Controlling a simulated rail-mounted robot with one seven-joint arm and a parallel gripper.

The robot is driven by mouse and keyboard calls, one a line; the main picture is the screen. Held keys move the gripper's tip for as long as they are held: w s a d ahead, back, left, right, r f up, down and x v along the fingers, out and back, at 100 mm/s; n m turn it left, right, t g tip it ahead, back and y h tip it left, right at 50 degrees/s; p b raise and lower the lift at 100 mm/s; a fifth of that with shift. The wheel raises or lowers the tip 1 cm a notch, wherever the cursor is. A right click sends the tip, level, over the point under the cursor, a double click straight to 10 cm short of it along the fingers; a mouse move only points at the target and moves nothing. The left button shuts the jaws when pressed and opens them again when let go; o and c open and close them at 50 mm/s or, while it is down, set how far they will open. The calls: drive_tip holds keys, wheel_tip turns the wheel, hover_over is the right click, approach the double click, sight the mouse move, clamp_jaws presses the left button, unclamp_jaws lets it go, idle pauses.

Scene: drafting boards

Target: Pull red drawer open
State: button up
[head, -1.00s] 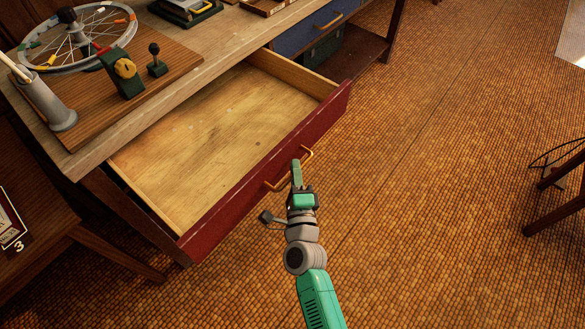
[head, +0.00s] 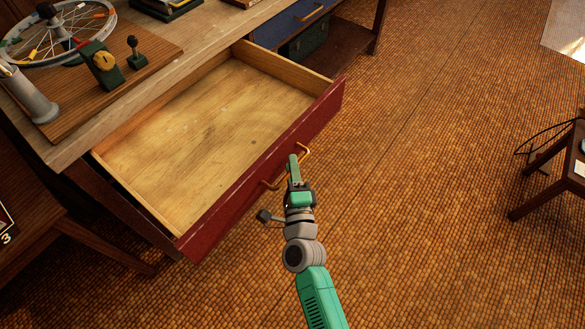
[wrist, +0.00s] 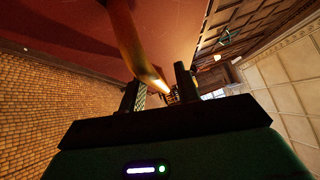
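The red drawer (head: 222,230) is pulled far out of the wooden desk, and its bare, empty wooden inside shows. Its brass handle (head: 305,150) is on the front face. My gripper (head: 293,162) is at the middle of this handle, in front of the drawer. In the wrist view, the handle (wrist: 133,42) runs down between the two dark fingers of my gripper (wrist: 160,86), with the red front behind it. The fingers look shut on the bar, though the exact contact is dark and partly hidden.
The desk top (head: 175,70) holds a wheel (head: 60,35) and a green device (head: 102,65) on a board. A stool (head: 550,185) stands at right. The tiled floor (head: 430,200) between is clear.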

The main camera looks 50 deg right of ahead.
drive_tip(key=p+v, duration=0.2)
drive_tip(key=v, duration=0.6)
drive_tip(key=shift+d, duration=0.1)
idle(0.5)
